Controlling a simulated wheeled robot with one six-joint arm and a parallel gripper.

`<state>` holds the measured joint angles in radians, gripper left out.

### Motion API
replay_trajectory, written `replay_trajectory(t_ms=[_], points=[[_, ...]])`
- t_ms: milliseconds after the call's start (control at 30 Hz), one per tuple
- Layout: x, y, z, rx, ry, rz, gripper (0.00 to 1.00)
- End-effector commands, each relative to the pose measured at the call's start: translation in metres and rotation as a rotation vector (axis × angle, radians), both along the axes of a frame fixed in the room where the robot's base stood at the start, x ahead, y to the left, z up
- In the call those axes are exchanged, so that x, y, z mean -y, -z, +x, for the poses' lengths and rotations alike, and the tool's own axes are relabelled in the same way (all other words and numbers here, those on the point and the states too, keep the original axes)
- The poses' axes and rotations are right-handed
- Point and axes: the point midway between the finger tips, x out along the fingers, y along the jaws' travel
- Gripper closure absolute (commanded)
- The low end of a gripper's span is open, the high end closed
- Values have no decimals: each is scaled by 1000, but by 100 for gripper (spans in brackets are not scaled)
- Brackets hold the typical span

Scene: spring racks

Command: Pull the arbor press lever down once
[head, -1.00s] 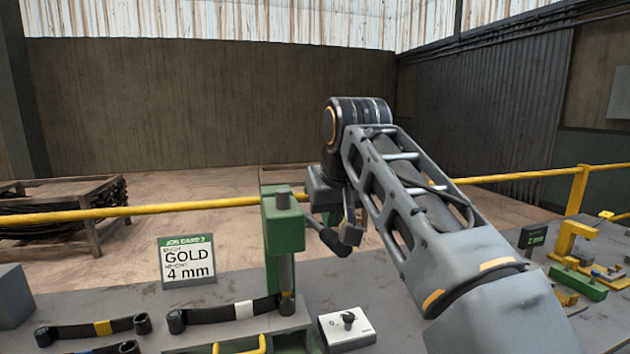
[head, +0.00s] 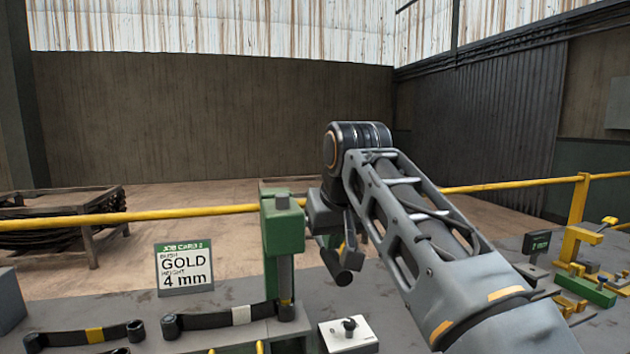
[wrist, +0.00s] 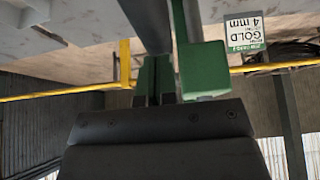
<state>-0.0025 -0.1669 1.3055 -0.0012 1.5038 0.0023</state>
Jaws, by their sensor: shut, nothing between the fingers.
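The arbor press (head: 283,240) is a green upright column with a grey ram, standing at the bench's middle in the head view. Its green head also shows in the wrist view (wrist: 205,70). A dark lever (head: 338,263) slopes down to the right beside the column and ends in a round tip. My gripper (head: 351,255) is shut and empty, pointing down at the lever's outer part. It seems to touch the lever from above, but the exact contact is hidden. In the wrist view my gripper's dark body fills the lower middle.
A job card (head: 185,268) reading GOLD, 4 mm stands left of the press. Leaf springs (head: 220,319) lie at the front left. A white box with a knob (head: 348,334) sits right of the press. Yellow and green fixtures (head: 585,285) stand at right. A yellow rail (head: 130,217) runs behind.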

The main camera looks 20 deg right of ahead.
Motion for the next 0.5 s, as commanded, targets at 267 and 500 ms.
replay_trajectory(t_ms=[267,500], points=[[0,6,1,-4,0,0,100],[0,23,4,-5,0,0,100]])
